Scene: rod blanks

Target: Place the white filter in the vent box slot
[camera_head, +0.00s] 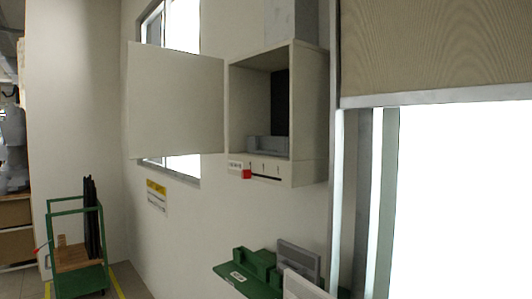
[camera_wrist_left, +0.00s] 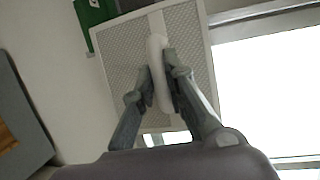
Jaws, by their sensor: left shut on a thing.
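The vent box (camera_head: 308,101) is on the wall in the head view, its door (camera_head: 175,98) swung open to the left. Inside at the bottom is a grey slotted block (camera_head: 267,144); the dark back shows and no filter stands in it. In the left wrist view my left gripper (camera_wrist_left: 160,80) is shut on the white handle (camera_wrist_left: 158,45) of a white-framed filter with grey mesh (camera_wrist_left: 190,32). A white panel edge (camera_head: 303,286) at the bottom of the head view looks like this filter. My left gripper is outside the head view; my right gripper shows in neither view.
A green wall shelf (camera_head: 232,277) below the box carries a green holder and a grey framed panel (camera_head: 298,259) close to the white one. A green cart (camera_head: 76,260) stands at far left. A bright window is at right. Space before the box is clear.

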